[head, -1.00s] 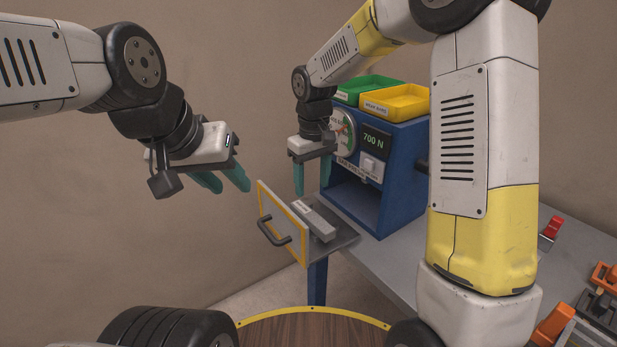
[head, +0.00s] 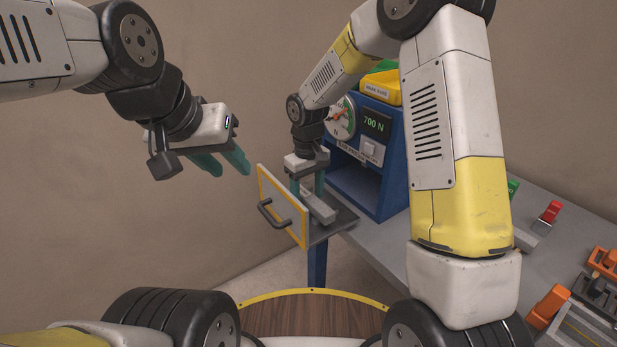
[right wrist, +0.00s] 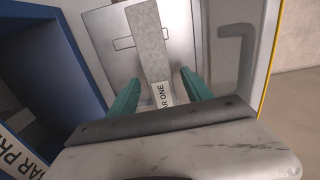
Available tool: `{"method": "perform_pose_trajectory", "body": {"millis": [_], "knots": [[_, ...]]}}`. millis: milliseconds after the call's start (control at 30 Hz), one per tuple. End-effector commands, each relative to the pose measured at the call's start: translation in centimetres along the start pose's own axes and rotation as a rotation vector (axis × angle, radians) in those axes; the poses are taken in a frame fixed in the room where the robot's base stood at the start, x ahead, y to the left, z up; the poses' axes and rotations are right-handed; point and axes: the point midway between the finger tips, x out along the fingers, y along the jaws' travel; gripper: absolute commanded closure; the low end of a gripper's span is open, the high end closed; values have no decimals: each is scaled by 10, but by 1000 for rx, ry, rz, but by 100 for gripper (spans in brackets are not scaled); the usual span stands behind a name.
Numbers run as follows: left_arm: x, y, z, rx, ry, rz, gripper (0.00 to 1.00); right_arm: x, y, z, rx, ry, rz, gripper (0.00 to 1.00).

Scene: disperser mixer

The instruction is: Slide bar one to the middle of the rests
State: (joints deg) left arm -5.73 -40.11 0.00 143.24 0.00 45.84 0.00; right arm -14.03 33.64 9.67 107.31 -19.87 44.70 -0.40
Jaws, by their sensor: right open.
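Bar one (head: 320,210) is a grey bar lying on the pulled-out tray (head: 338,221) of the blue machine; its end label, partly hidden, reads "AR ONE" in the right wrist view (right wrist: 152,40). My right gripper (head: 308,190) is lowered over the bar, its teal fingers open on either side. In the right wrist view the fingers (right wrist: 161,82) stand apart from the bar with a gap on both sides. The rests under the bar cannot be made out. My left gripper (head: 226,165) is open and empty, in the air left of the tray.
The tray has an upright front panel (head: 281,204) with yellow edges and a dark handle (head: 272,213). The blue machine (head: 392,170) reads 700 N and carries a yellow bin (head: 380,88). A grey bench (head: 385,245) holds red and orange items at the right.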

Motion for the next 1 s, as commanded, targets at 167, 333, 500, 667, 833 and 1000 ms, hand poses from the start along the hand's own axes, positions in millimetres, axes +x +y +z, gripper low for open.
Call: {"method": "perform_pose_trajectory", "body": {"millis": [167,333,500,667,833,1000], "knots": [[0,0,0,0,0,0,64,0,0,0,0,0,0,56],[0,0,0,0,0,0,64,0,0,0,0,0,0,89],[0,0,0,0,0,0,64,-1,0,0,0,0,0,100],[0,0,0,0,0,0,64,-1,0,-1,0,0,0,100],[0,0,0,0,0,0,64,-1,4,-4,1,0,0,100],[0,0,0,0,0,0,64,-1,8,-9,1,0,0,100]]}}
